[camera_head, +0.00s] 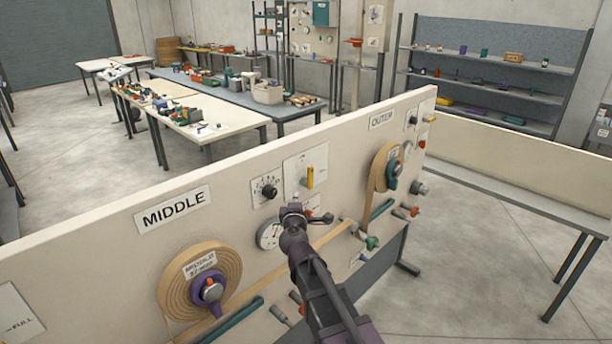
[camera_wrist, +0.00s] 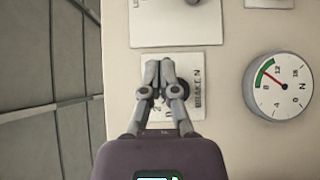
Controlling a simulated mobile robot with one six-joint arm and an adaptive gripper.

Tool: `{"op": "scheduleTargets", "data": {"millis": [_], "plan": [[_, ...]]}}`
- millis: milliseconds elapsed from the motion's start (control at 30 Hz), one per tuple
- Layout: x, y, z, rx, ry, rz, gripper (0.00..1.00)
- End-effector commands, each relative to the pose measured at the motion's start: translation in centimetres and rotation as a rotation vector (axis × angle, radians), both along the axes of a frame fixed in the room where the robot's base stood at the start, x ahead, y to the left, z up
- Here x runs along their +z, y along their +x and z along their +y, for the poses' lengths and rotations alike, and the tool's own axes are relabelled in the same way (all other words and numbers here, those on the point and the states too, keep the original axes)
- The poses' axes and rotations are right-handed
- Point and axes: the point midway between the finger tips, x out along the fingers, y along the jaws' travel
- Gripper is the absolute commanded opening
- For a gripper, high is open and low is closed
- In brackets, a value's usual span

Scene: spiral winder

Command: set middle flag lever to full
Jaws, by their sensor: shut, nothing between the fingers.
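A yellow lever (camera_head: 310,177) stands upright on a pale plate (camera_head: 318,158) of the panel, right of the MIDDLE sign; its plate's lettering is too small to read. My gripper (camera_head: 293,208) is shut and empty, below and left of this lever in the head view, apart from it in the picture. The yellow lever is not visible in the wrist view.
A black knob (camera_head: 269,192) sits left of the lever. A round gauge (camera_wrist: 279,87) is beside my gripper. The MIDDLE tape roll (camera_head: 172,282) is lower left, and the OUTER roll (camera_head: 377,165) is right. Several handles stick out along the panel's lower part.

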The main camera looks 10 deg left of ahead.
Motion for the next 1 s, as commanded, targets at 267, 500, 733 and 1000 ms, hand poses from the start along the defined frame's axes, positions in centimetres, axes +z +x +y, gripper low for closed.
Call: {"op": "scheduleTargets", "data": {"millis": [267, 500, 733, 1000], "plan": [[0.0, 0.1, -0.1, -0.002, 0.002, 0.001, 0.00], [0.0, 1.5, 0.1, -0.003, 0.002, 0.001, 0.00], [0.0, 4.3, 0.5, -0.002, 0.003, 0.001, 0.00], [0.0, 8.5, 1.0, -0.004, 0.002, 0.001, 0.00]]}}
